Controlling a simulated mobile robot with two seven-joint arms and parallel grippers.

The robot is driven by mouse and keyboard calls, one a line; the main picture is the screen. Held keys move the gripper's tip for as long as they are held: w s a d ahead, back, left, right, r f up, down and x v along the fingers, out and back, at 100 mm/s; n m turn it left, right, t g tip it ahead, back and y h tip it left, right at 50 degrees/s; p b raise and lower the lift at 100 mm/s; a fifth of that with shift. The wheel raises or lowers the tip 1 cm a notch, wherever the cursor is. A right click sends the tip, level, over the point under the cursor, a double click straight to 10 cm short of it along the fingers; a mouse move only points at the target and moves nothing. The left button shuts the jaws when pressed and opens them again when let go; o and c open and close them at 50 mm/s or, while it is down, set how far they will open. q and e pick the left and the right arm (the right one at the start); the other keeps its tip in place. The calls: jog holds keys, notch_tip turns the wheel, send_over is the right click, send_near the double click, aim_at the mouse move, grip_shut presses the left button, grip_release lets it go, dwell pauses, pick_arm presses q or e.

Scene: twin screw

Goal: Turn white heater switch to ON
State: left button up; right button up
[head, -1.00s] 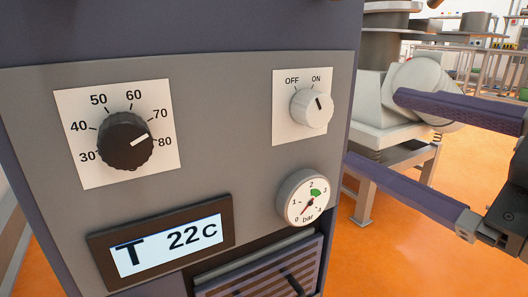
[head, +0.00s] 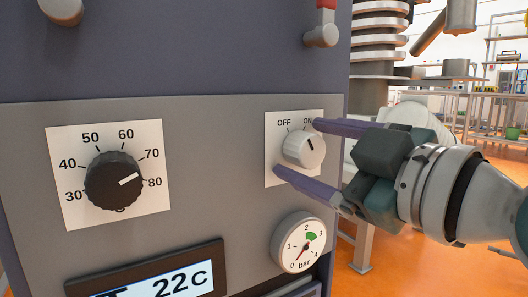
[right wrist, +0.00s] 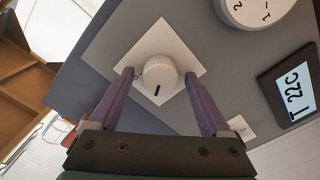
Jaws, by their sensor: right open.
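The white heater switch (head: 303,149) is a round knob on a white plate with OFF and ON labels. In the right wrist view, the white knob (right wrist: 159,73) sits between the tips of my open right gripper (right wrist: 159,74), with gaps visible on both sides. I cannot tell whether the fingertips touch the plate. My left gripper is not in view.
A black temperature knob (head: 114,180) is on the panel's left. A pressure gauge (head: 300,243) sits just below the switch, near my lower finger. A display (head: 150,280) reads 22C. A red-topped fitting (head: 322,28) sticks out above.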

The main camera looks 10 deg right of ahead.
grip_shut()
dwell(0.7)
